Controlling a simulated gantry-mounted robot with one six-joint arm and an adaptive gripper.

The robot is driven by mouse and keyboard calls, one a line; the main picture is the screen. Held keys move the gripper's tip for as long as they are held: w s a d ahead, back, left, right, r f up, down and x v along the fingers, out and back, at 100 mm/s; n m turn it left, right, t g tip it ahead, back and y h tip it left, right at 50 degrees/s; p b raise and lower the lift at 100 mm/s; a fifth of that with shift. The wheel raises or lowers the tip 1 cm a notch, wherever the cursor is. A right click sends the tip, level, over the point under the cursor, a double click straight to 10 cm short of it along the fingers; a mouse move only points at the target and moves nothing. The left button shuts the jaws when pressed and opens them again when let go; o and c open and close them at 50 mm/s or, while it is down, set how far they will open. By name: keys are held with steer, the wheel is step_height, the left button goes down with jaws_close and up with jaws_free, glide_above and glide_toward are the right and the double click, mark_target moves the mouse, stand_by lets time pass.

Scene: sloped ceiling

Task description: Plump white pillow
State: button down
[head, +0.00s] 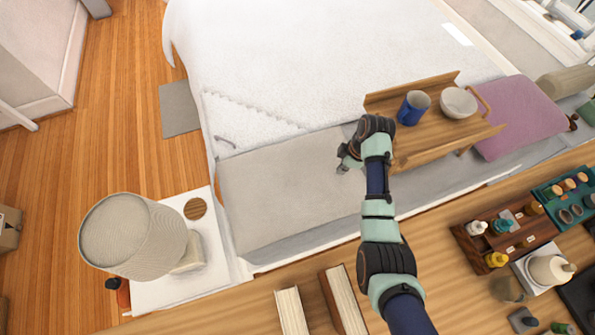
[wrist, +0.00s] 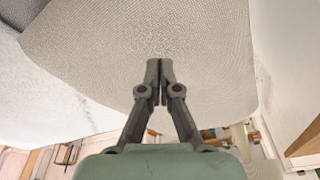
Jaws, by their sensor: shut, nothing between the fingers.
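A pale off-white pillow (head: 285,190) lies flat at the near end of the bed, beside the folded-back white cover. My gripper (head: 343,166) is over the right part of the pillow, close to the wooden tray. In the wrist view, the pillow's woven surface (wrist: 200,50) fills most of the upper picture, with a rounded edge on the right. My gripper's fingers (wrist: 152,75) are shut together with nothing between them, in front of that surface. Whether the fingertips touch the cloth, I cannot tell. My arm hides part of the pillow's right end.
A wooden bed tray (head: 435,150) with a blue mug (head: 413,107) and a white bowl (head: 459,102) stands right of my gripper. A mauve pillow (head: 520,118) lies beyond it. A lamp (head: 130,237) stands at left. Books (head: 292,312) and bottles line the near wooden ledge.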

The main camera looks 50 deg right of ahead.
mark_target(338, 176)
steer(key=shift+f, duration=0.25)
steer(key=shift+f+b, duration=1.3)
steer(key=shift+f, duration=0.45)
step_height(338, 176, up, 4)
steer(key=p, duration=0.4)
steer(key=shift+r, duration=0.1)
steer(key=shift+f, duration=0.3)
steer(key=shift+f+b, duration=1.4)
steer(key=shift+f, duration=0.5)
steer(key=shift+r, duration=0.1)
